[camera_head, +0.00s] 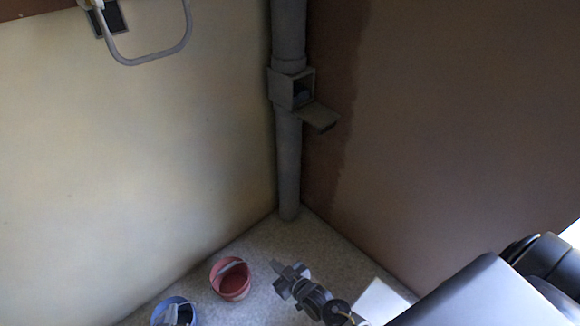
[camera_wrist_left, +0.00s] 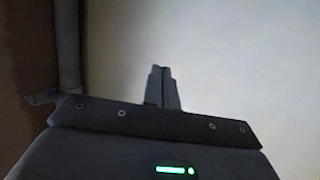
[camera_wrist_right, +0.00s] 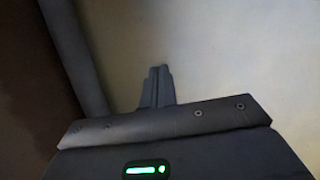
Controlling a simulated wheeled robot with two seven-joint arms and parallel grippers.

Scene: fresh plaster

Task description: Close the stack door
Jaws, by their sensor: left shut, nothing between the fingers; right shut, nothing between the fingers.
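The stack pipe (camera_head: 288,150) runs up the room's corner. A small box (camera_head: 293,88) is set on it with a dark opening facing right. The stack door (camera_head: 318,117) hangs open, folded down and outward from the box's lower edge. In the left wrist view the pipe (camera_wrist_left: 68,45) is at the left, with what looks like the door (camera_wrist_left: 42,98) beside it. My right gripper (camera_head: 288,280), its arm coming from the lower right, is well below the door, apart from it. It is shut and empty (camera_wrist_right: 158,72). My left gripper (camera_wrist_left: 162,72) is shut and empty, facing the pale wall.
A red bucket (camera_head: 231,281) and a blue bucket (camera_head: 174,312) stand on the speckled floor at the lower left. A pale loop (camera_head: 150,58) sticks out from the left wall, high up. A large dark slab, perhaps mine, fills the lower right. Space before the door looks clear.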

